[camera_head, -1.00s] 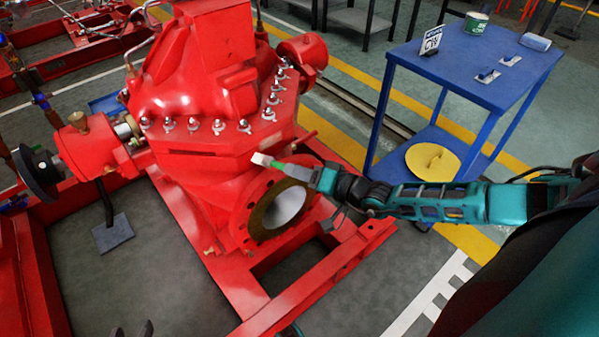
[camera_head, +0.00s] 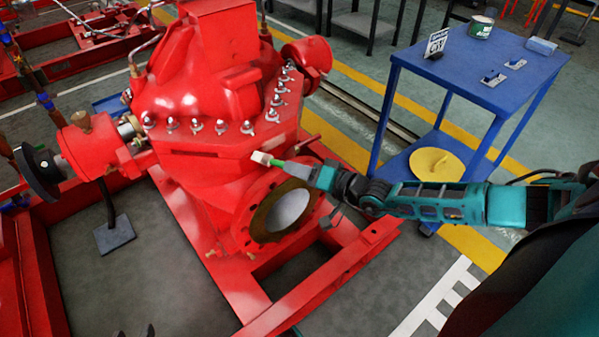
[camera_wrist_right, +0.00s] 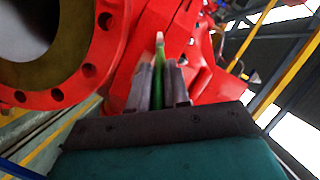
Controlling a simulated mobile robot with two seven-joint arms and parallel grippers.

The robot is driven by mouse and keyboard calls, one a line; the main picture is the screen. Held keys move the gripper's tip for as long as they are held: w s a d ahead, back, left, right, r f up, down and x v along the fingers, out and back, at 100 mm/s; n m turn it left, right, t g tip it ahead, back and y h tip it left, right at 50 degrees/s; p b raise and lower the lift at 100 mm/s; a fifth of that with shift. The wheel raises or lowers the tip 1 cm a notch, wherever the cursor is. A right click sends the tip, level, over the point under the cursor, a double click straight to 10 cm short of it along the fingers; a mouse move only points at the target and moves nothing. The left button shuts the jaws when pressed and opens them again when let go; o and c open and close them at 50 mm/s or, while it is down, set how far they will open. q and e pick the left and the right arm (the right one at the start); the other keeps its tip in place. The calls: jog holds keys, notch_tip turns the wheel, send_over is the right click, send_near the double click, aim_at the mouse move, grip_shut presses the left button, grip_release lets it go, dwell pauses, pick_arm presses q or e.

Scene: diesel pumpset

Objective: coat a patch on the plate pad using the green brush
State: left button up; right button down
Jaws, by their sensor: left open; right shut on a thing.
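My right gripper (camera_head: 312,172) is shut on the green brush (camera_head: 277,162), whose pale tip points left toward the red pump casing (camera_head: 205,168). The tip appears just in front of the casing, above the round flange; I cannot tell whether it touches. In the right wrist view the brush (camera_wrist_right: 158,92) stands between the fingers of the right gripper (camera_wrist_right: 160,75), tip toward the red casing. I cannot tell which casing face is the plate pad, and no coated patch is clear. My left gripper (camera_head: 135,333) is open, only its fingertips showing at the bottom edge.
The pump flange (camera_head: 262,228) sits just below the brush. A blue table (camera_head: 460,72) at the right carries a green can (camera_head: 481,27), a sign (camera_head: 436,42) and small parts. A yellow disc (camera_head: 437,163) lies on its lower shelf. Red base rails (camera_head: 320,285) run below.

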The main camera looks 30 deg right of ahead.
jog(key=shift+w+d+b, duration=0.8)
jog(key=shift+d+b, duration=1.35)
jog(key=shift+d, duration=3.15)
jog(key=a+p, duration=0.2)
jog(key=a, duration=0.1)
jog(key=s+a+p, duration=0.1)
jog(key=a+p, duration=0.1)
jog(key=a, duration=0.2)
jog(key=a+p, duration=0.2)
jog(key=a, duration=0.1)
jog(key=shift+s+a+r, duration=0.1)
jog(key=shift+s+a, duration=0.15)
jog(key=shift+a, duration=0.15)
